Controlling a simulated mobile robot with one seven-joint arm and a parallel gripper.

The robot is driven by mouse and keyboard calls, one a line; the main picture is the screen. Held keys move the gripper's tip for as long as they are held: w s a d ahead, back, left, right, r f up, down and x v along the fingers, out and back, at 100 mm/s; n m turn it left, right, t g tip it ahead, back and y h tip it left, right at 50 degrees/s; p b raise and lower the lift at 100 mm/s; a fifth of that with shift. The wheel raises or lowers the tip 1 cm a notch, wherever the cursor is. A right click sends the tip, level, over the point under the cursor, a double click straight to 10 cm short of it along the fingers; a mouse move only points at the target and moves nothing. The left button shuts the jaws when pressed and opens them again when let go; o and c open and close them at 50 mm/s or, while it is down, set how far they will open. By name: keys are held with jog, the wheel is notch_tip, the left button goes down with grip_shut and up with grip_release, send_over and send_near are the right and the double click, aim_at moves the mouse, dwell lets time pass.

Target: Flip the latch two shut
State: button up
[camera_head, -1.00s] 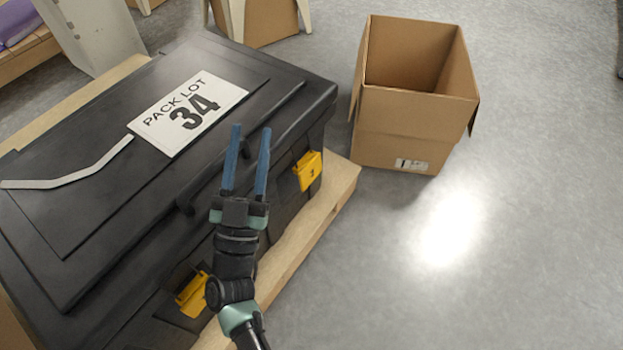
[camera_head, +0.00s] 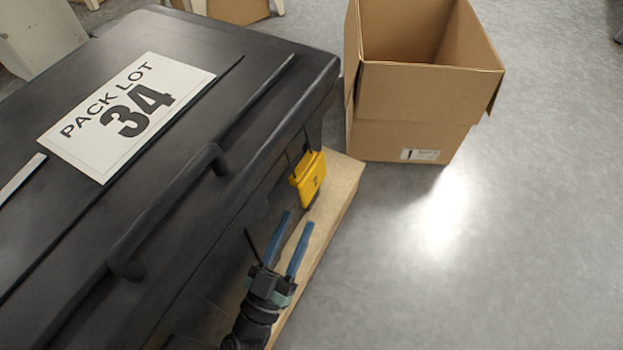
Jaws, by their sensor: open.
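The black case (camera_head: 190,240) fills the left side, its lid down, with a bar handle along its front edge. One yellow latch (camera_head: 310,179) shows on the front face near the right corner. It hangs at a slight outward tilt; I cannot tell whether it is fastened. No number shows clearly on it. My gripper (camera_head: 297,217) is open and empty, its two blue fingers pointing up toward the latch from just below and left of it, apart from it. The other yellow latch is out of view.
The case rests on a pale wooden pallet (camera_head: 341,196), whose edge runs under the latch. An open cardboard box (camera_head: 410,112) stands at the upper right beside the case. A white label (camera_head: 125,115) lies on the lid. The grey floor at right is clear.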

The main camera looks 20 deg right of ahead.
aim_at(324, 163)
jog(key=b+x, duration=0.2)
jog(key=x, duration=0.7)
grip_shut()
